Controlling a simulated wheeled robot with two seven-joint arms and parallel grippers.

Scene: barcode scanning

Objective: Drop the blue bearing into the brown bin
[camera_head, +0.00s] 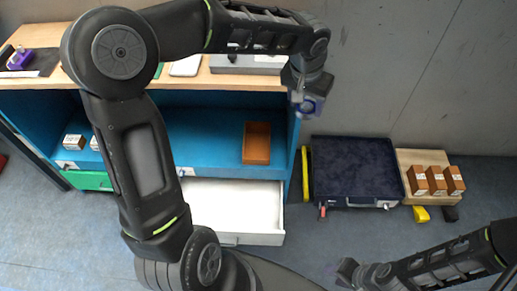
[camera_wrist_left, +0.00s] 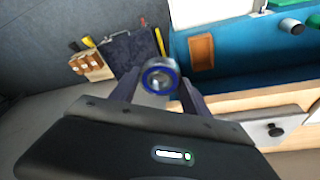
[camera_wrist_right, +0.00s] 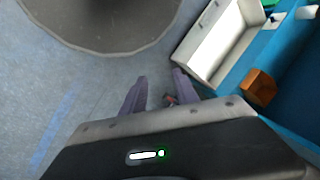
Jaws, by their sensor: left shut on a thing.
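The blue bearing (camera_head: 309,106) is a ring with a blue band and a pale metal centre; it also shows in the left wrist view (camera_wrist_left: 160,75). My left gripper (camera_head: 300,97) is shut on it and holds it up in the air, near the right end of the shelf unit. The brown bin (camera_head: 256,156) is an open, empty-looking box on the blue lower shelf, to the left of and below the bearing in the head view. It also shows in the left wrist view (camera_wrist_left: 202,50). My right gripper (camera_wrist_right: 160,92) is open and empty, low over the floor.
The shelf unit has a wooden top (camera_head: 225,80) and a blue shelf (camera_head: 200,130). An open white drawer (camera_head: 235,205) juts out below the bin. A dark blue case (camera_head: 355,165) and a wooden board with brown boxes (camera_head: 436,180) lie at the right.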

